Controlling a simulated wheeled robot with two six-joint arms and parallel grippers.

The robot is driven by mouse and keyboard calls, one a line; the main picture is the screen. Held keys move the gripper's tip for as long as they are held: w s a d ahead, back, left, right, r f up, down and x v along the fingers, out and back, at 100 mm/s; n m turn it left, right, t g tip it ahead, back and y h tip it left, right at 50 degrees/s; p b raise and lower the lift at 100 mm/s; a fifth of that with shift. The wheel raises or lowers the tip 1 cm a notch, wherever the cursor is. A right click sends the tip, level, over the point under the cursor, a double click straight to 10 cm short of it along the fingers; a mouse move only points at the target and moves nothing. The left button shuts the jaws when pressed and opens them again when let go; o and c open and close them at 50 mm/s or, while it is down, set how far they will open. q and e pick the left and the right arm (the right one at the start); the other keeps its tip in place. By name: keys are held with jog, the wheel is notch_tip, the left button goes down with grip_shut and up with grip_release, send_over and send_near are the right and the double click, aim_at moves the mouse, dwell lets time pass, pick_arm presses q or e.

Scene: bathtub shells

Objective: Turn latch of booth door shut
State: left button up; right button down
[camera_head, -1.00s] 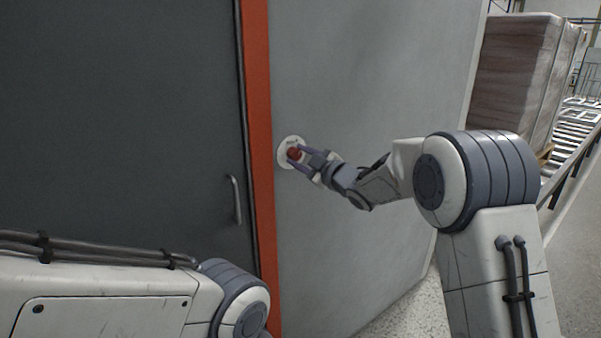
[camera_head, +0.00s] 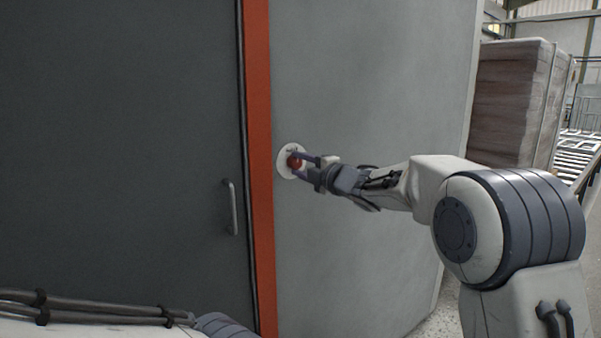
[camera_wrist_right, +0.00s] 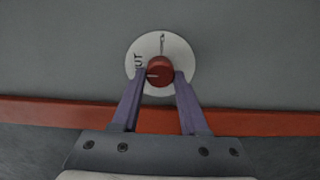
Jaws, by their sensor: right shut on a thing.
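The latch is a red knob (camera_head: 294,162) on a round white plate (camera_head: 284,170), set in the grey wall right of the orange door frame. The right wrist view also shows the red knob (camera_wrist_right: 160,71) and the white plate (camera_wrist_right: 184,50) with dark lettering, partly readable as "UT". My right gripper (camera_head: 298,166) is shut on the knob, one finger on each side of it. The dark booth door (camera_head: 120,130) stands at the left, flush with its frame as far as I can see. My left gripper is out of view; only part of my left arm shows at the bottom left.
A grey bar handle (camera_head: 231,207) is on the door near its right edge. The orange frame post (camera_head: 259,130) runs top to bottom between door and wall. Wrapped brown stacks (camera_head: 508,105) and a roller conveyor (camera_head: 575,150) stand beyond the wall at the right.

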dwell(0.3)
jog(key=shift+c, duration=2.1)
grip_release()
jog(key=b+v, duration=0.1)
jog(key=v, duration=0.9)
jog(key=shift+s, duration=0.15)
